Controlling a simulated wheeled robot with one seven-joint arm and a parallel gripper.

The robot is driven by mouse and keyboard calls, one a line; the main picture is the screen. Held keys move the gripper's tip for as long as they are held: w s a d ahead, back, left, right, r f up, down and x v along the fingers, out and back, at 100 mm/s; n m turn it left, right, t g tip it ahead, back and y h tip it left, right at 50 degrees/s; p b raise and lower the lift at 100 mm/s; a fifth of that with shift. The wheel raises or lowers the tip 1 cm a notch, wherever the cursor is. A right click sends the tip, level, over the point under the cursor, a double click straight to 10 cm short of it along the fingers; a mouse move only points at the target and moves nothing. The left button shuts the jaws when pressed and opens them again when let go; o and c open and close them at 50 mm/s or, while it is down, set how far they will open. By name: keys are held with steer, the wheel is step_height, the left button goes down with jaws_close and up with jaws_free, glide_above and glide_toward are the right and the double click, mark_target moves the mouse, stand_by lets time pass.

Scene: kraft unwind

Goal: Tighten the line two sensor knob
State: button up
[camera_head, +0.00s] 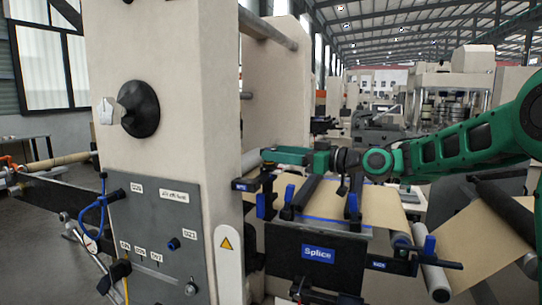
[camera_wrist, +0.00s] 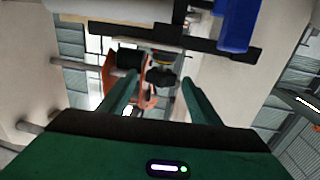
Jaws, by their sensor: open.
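My gripper (camera_head: 268,156) reaches in from the right on my green arm, level above the splice table. In the wrist view its two green fingers (camera_wrist: 158,95) are apart with nothing held between them. Beyond the fingertips, an orange bracket (camera_wrist: 110,73) carries a dark cylindrical part (camera_wrist: 130,58). A black knob-like part (camera_wrist: 160,77) sits beside it, between the finger directions and apart from them. I cannot tell for sure that this is the line two sensor knob; no readable label marks it. In the head view the bracket is not distinguishable.
The splice table (camera_head: 318,255) with blue clamp levers (camera_head: 289,194) and brown kraft web (camera_head: 383,208) lies below my gripper. A blue lever (camera_wrist: 237,25) and black bar are close in the wrist view. A beige machine column (camera_head: 165,60) with a grey control panel (camera_head: 150,225) stands left.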

mark_target(271, 149)
steer(key=shift+x, duration=1.65)
steer(key=c, duration=1.1)
steer(key=shift+o, duration=0.2)
